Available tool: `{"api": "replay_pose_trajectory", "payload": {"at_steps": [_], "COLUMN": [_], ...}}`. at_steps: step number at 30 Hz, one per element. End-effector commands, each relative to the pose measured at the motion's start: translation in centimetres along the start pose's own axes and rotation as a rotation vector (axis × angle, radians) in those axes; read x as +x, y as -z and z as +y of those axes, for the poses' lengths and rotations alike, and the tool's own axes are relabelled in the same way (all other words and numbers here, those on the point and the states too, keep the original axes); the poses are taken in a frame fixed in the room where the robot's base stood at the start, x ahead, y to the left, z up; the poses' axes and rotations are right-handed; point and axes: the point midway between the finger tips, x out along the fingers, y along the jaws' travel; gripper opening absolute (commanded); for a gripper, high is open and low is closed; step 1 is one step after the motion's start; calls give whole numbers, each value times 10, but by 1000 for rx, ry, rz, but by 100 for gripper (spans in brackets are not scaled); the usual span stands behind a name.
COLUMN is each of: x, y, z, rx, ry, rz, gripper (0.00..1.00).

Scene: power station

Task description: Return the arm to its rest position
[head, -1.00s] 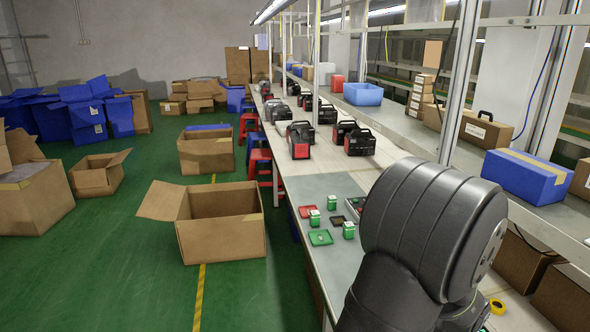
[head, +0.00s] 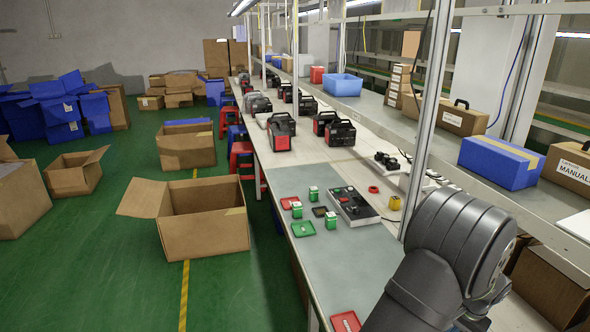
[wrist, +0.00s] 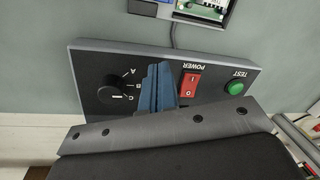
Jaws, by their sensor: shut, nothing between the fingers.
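My arm (head: 440,262) shows at the lower right of the head view, over the near end of the bench; my gripper is out of that picture. In the wrist view, my gripper (wrist: 158,88) has blue fingers shut together with nothing between them. They appear in front of a dark control panel (wrist: 214,62); I cannot tell the gap. The panel has a black knob (wrist: 115,88) marked A, B, C left of the fingers. A red power switch (wrist: 190,84) and a green test button (wrist: 235,88) are right of them.
A control box (head: 354,207), small green-and-white blocks (head: 331,221) and red and green trays (head: 303,229) lie on the bench. A metal post (head: 428,120) and a shelf with a blue box (head: 500,163) stand near my arm. Open cartons (head: 205,235) stand on the floor.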

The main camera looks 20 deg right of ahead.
Motion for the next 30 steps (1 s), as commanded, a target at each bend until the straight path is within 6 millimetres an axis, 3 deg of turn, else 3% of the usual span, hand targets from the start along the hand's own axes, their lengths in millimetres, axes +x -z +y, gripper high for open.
{"api": "replay_pose_trajectory", "payload": {"at_steps": [6,17,26,30], "x": [-23,-27,-27,-38], "y": [0,0,0,-5], "z": [0,0,0,-16], "rx": [0,0,-3,-127], "ry": [0,0,-1,-19], "rz": [3,1,1,-2], "gripper": [0,0,59,86]}}
